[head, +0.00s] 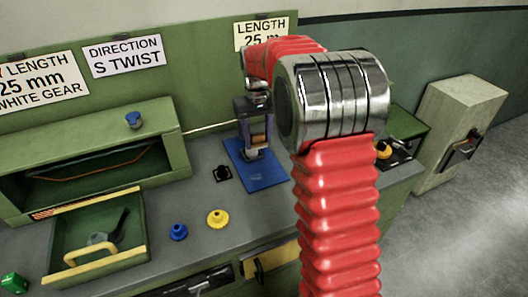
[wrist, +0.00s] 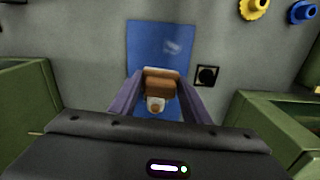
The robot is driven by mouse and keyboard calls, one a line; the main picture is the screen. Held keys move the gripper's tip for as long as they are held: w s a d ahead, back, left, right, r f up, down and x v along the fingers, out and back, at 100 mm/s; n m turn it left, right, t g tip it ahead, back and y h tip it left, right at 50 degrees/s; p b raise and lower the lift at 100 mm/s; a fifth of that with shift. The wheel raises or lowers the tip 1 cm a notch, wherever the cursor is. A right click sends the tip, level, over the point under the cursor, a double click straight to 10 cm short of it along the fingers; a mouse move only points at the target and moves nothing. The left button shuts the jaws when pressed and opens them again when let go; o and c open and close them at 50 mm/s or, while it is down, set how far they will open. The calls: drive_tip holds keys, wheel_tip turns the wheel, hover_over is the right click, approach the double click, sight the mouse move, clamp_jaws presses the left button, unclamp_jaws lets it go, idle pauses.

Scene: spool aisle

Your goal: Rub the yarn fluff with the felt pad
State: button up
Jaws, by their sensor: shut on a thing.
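My gripper (head: 254,138) points down over the blue mat (head: 270,181) on the grey bench. It is shut on the felt pad, a brown block with a pale edge, seen between the fingers in the wrist view (wrist: 161,84). A small pale piece with a brown middle shows just below the block there; I cannot tell whether it belongs to the pad. The yarn fluff is a faint whitish smudge on the blue mat in the wrist view (wrist: 172,47), apart from the pad in the picture. I cannot tell whether the pad touches the mat.
A black square with a round socket (head: 222,173) lies beside the mat. A blue gear (head: 178,232) and a yellow gear (head: 218,218) stand on the bench. An open green drawer (head: 97,240) holds a dark tool. A green shelf (head: 90,150) stands at the left.

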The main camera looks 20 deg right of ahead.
drive_tip(key=w+a+r+m, duration=0.2)
drive_tip(key=w+a+r, duration=0.1)
drive_tip(key=a+r, duration=0.4)
drive_tip(key=a, duration=0.3)
drive_tip(key=shift+w+r+m, duration=0.25)
drive_tip(key=shift+w+m, duration=0.1)
drive_tip(key=shift+m, duration=0.05)
drive_tip(key=shift+s, duration=0.1)
